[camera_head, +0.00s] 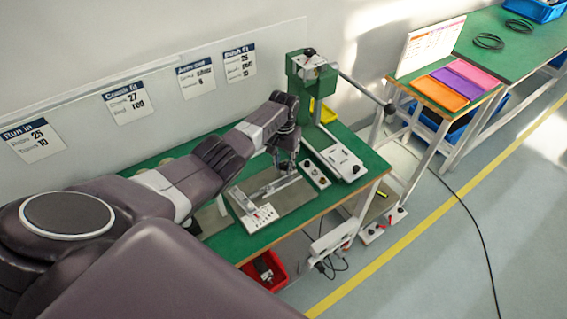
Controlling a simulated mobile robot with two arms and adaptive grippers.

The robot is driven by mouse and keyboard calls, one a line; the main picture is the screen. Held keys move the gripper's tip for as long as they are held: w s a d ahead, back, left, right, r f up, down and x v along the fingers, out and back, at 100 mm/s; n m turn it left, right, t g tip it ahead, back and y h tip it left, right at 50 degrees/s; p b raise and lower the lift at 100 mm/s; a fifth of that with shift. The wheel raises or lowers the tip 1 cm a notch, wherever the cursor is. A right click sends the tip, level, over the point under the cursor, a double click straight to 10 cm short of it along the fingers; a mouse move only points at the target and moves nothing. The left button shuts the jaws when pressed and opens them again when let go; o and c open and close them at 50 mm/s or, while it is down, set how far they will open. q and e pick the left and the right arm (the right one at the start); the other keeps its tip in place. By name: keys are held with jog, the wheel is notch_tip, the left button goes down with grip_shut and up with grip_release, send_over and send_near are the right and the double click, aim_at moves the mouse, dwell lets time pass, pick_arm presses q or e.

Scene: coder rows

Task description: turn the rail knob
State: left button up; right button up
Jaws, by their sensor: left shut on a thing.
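My left arm reaches in from the left over the green workbench. My left gripper (285,168) points down over the rail unit (273,187), a pale bar on a grey plate near the bench's front edge. The gripper is shut at the far end of this rail. The rail knob itself is hidden by the fingers, so its angle cannot be seen. A white panel (262,219) with small red and dark marks sits at the near end of the rail. My right gripper is not in view.
A white control box (342,162) and a small switch strip (314,174) lie right of the rail. A green press (312,78) with a long lever stands behind. A red bin (265,272) is below the bench edge. Posters hang on the back panel.

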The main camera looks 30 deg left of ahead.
aim_at(284, 165)
pick_arm(q)
jog(key=n, duration=0.2)
jog(key=n+p, duration=0.1)
jog(key=n, duration=0.1)
jog(key=shift+w+r+n, duration=0.15)
jog(key=shift+w+n, duration=0.05)
jog(key=shift+n, duration=0.2)
dwell(0.4)
jog(key=o, duration=1.2)
jog(key=shift+s, duration=0.1)
jog(key=shift+r, duration=0.1)
notch_tip(284, 165, up, 12)
